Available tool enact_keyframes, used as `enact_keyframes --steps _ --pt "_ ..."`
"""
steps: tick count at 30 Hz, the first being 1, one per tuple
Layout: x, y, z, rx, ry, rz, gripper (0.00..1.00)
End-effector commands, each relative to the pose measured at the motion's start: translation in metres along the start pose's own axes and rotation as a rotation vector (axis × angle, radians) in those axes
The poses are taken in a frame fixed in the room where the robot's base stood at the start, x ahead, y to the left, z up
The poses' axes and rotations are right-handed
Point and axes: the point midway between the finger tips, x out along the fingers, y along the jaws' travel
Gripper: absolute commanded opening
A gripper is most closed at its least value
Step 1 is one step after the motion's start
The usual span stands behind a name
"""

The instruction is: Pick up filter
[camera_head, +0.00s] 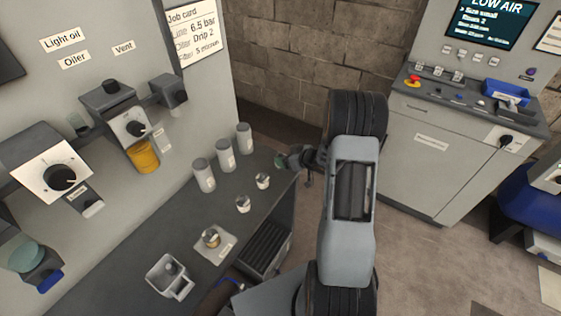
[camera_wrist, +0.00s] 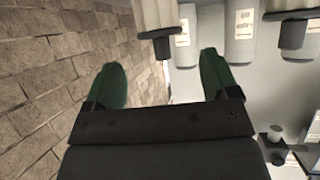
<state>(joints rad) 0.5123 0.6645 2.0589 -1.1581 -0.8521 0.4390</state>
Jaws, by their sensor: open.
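My gripper (camera_head: 292,159) is at the far right end of the bench, right of the grey canisters. In the wrist view its two green fingers (camera_wrist: 162,78) stand wide apart with nothing between them. No part is readably labelled as a filter. Two small pale cylinders with dark tops, a nearer one (camera_head: 243,204) and a farther one (camera_head: 262,181), stand on the bench and may be filters. Three taller grey canisters (camera_head: 204,176) with white labels stand behind them. In the wrist view, labelled grey cylinders (camera_wrist: 240,38) show beyond the fingers; their print is too small to read.
The dark bench (camera_head: 140,245) also holds a small metal part (camera_head: 211,238) on a pale mat and a square grey container (camera_head: 168,278). A panel (camera_head: 90,25) with dials rises behind. A job card (camera_head: 190,30) reads 5 micron. A brick wall (camera_wrist: 50,75) lies left in the wrist view.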

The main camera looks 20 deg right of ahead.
Motion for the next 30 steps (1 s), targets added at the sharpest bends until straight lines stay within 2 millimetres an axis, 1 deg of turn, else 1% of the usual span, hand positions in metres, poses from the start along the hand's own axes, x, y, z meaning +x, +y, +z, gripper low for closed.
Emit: enact_keyframes --steps 7,15,18,27,30 --pt "0.014 -0.001 0.0 -0.001 -0.002 -0.001 0.81" --pt "0.049 -0.003 -0.001 0.0 -0.001 -0.001 0.81" --pt "0.057 -0.003 -0.001 0.0 -0.001 0.001 0.81" --pt "0.06 -0.003 -0.001 -0.001 0.0 0.002 0.81" --pt "0.06 -0.003 0.0 0.0 0.0 0.002 0.71"
